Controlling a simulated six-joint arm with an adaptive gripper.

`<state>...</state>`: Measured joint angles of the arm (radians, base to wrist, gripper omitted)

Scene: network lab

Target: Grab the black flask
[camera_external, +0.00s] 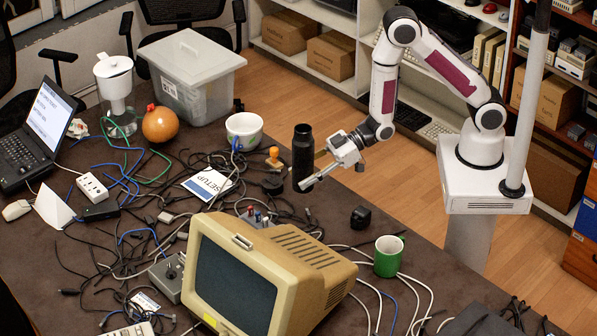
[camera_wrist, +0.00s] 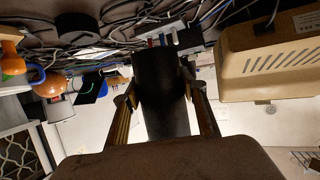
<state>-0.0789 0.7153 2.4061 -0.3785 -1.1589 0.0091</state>
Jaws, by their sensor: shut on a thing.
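The black flask (camera_external: 302,157) is a tall dark cylinder. It stands upright in the external view, near the table's far right edge. My gripper (camera_external: 312,174) reaches it from the right, with its fingers around the flask's lower half. In the wrist view the flask (camera_wrist: 161,85) fills the middle, between the two fingers of my gripper (camera_wrist: 160,100). The fingers are shut on it, one on each side. Whether its base touches the table is hard to tell.
A beige monitor (camera_external: 262,275) stands in front of the flask. A green mug (camera_external: 388,256) is to the right. An orange-topped stamp (camera_external: 273,157) and a white bowl (camera_external: 244,130) are to the left. Cables cover much of the brown table (camera_external: 345,290).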

